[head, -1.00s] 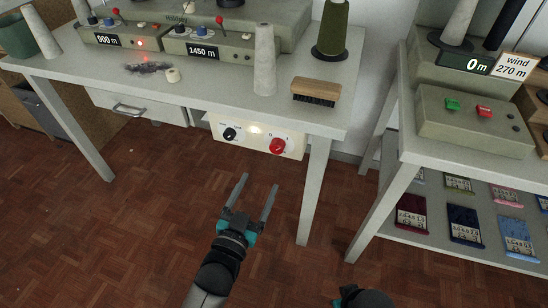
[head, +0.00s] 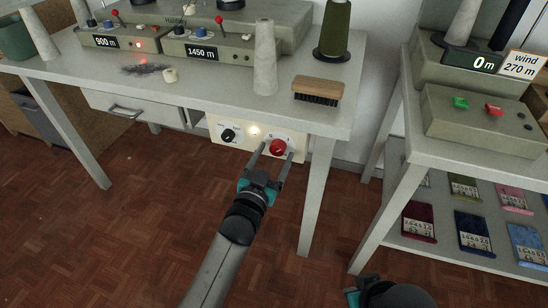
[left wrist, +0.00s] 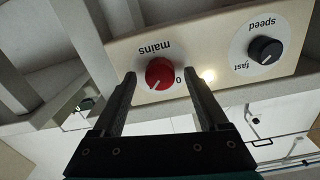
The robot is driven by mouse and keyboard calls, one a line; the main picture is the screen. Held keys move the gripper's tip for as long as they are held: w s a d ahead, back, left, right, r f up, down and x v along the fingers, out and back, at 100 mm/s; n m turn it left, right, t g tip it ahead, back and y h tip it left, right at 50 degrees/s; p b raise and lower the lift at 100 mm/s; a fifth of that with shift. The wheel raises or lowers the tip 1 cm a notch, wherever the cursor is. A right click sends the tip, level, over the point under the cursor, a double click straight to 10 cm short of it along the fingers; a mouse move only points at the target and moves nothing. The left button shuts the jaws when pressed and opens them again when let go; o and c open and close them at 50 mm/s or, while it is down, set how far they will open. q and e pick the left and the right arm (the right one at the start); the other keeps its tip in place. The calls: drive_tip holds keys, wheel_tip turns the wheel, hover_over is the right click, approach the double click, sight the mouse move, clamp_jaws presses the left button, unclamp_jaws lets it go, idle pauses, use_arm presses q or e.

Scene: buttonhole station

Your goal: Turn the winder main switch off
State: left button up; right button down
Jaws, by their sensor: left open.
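The main switch is a red round knob (head: 277,147) on a cream panel (head: 240,146) under the front edge of the left table. In the left wrist view the red knob (left wrist: 160,73) sits under the word "mains", with a "0" mark beside it and a lit lamp (left wrist: 208,75) close by. My left gripper (head: 274,152) is open, its two fingers pointing at the knob, one to each side of it in the picture. I cannot tell whether they reach around it. My right gripper (head: 352,297) is only partly in view at the bottom edge.
A black speed knob (head: 228,135) is on the same panel. A table leg (head: 312,200) stands just right of the panel. Above are a brush (head: 318,90) and a grey cone (head: 265,60). The floor in front is clear.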

use_arm(q)
drive_tip(key=shift+w, duration=0.1)
clamp_jaws()
idle(0.7)
